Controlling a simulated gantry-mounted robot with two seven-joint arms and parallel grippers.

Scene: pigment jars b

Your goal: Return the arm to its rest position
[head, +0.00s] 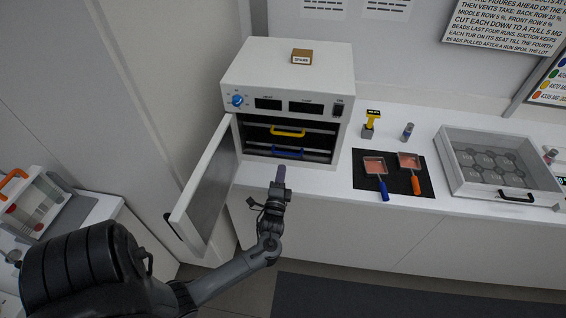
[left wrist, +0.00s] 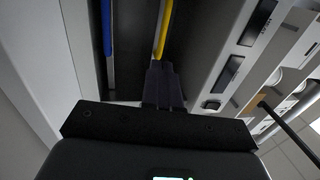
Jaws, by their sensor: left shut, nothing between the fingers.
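My left arm reaches in from the lower left of the head view. Its gripper (head: 280,172) is shut and empty, in front of the open white oven (head: 291,75) and a little below its opening. In the left wrist view the closed dark fingers (left wrist: 163,82) point toward the oven's inside, where a yellow handle (left wrist: 164,28) and a blue handle (left wrist: 107,28) show. In the head view the yellow handle (head: 288,132) is above the blue handle (head: 288,153). The fingers look apart from both. My right gripper is not in view.
The oven door (head: 207,184) stands open, left of my gripper. On the counter, a black mat (head: 397,176) holds a blue-handled pan (head: 375,167) and an orange-handled pan (head: 409,161). A grey tray (head: 451,172) is farther right. A sample caddy (head: 40,205) stands far left.

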